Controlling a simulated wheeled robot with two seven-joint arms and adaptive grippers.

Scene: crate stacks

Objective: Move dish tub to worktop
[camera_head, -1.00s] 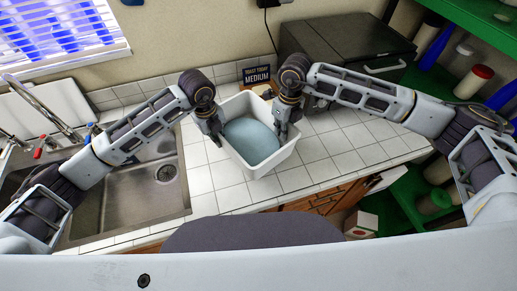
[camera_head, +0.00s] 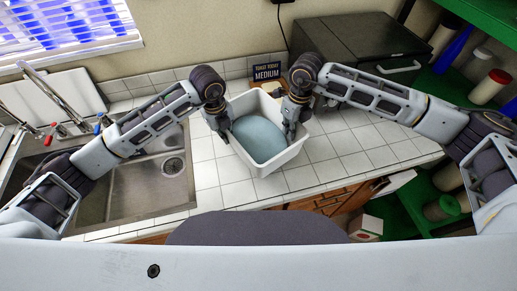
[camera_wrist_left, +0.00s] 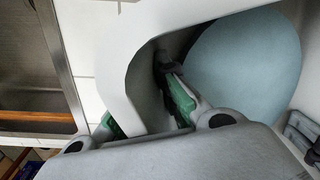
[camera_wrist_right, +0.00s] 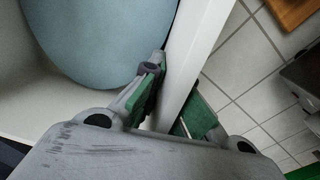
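The dish tub (camera_head: 262,165) is a white, open-topped rectangular tub standing on the tiled worktop to the right of the sink. A blue-grey rounded dish (camera_head: 258,137) lies inside it. My left gripper (camera_head: 220,128) is at the tub's left wall. In the left wrist view its fingers straddle the white wall (camera_wrist_left: 112,60), with a visible gap between inner finger and rim; it looks open. My right gripper (camera_head: 295,125) is at the right wall. In the right wrist view its fingers are close on both sides of the wall (camera_wrist_right: 205,30) and look shut on it.
The steel sink (camera_head: 150,188) with its tap (camera_head: 55,98) is at the left. A "MEDIUM" sign (camera_head: 267,71) and a dark appliance (camera_head: 350,50) stand behind the tub. Green shelves (camera_head: 480,28) are at the right. Tiles in front of the tub (camera_head: 235,193) are clear.

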